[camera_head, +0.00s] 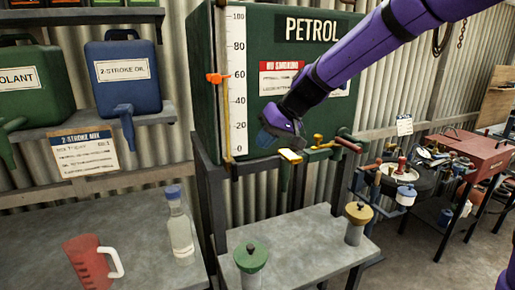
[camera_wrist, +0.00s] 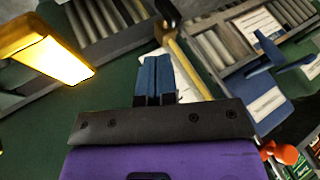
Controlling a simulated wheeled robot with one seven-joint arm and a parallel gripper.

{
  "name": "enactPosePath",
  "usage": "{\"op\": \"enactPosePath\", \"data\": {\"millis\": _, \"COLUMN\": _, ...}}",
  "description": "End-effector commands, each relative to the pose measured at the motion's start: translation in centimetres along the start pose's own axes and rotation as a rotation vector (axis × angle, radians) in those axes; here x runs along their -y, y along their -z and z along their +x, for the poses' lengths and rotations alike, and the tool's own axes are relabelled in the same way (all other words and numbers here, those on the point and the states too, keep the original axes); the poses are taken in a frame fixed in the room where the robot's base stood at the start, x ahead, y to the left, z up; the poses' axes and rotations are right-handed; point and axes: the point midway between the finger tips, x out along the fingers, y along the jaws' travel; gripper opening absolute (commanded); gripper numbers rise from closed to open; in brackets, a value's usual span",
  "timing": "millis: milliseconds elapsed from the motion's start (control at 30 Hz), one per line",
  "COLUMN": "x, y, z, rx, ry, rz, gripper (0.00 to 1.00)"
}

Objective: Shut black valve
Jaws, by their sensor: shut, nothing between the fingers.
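I cannot make out a black valve for certain in either view. Under the green petrol tank (camera_head: 222,85) there is a row of taps, with a yellow lever (camera_head: 290,156) nearest my gripper and a red handle (camera_head: 348,143) farther right. My gripper (camera_head: 264,139), with blue fingers, is in front of the tank's lower face, just left of the yellow lever. In the wrist view its fingers (camera_wrist: 155,80) are together and empty. The yellow lever (camera_wrist: 45,55) shows large at upper left there, apart from the fingers. My wrist hides part of the tank's front.
A grey bench (camera_head: 312,235) below holds a green-lidded pot (camera_head: 251,258) and a yellow-lidded pot (camera_head: 356,222). A red jug (camera_head: 85,262) and a bottle (camera_head: 180,235) stand left. A blue oil can (camera_head: 125,85) is on the shelf. A red toolbox (camera_head: 470,150) is at right.

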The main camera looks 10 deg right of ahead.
Motion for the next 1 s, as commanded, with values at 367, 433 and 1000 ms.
{"op": "enactPosePath", "data": {"millis": 367, "x": 0.0, "y": -0.1, "z": 6.3, "rx": 0.004, "ry": 0.002, "rz": 0.001, "gripper": 0.00}}
{"op": "enactPosePath", "data": {"millis": 433, "x": 0.0, "y": -0.1, "z": 7.2, "rx": 0.003, "ry": 0.002, "rz": 0.001, "gripper": 0.00}}
{"op": "enactPosePath", "data": {"millis": 1000, "x": 0.0, "y": 0.0, "z": 8.8, "rx": 0.001, "ry": 0.000, "rz": 0.000, "gripper": 0.00}}
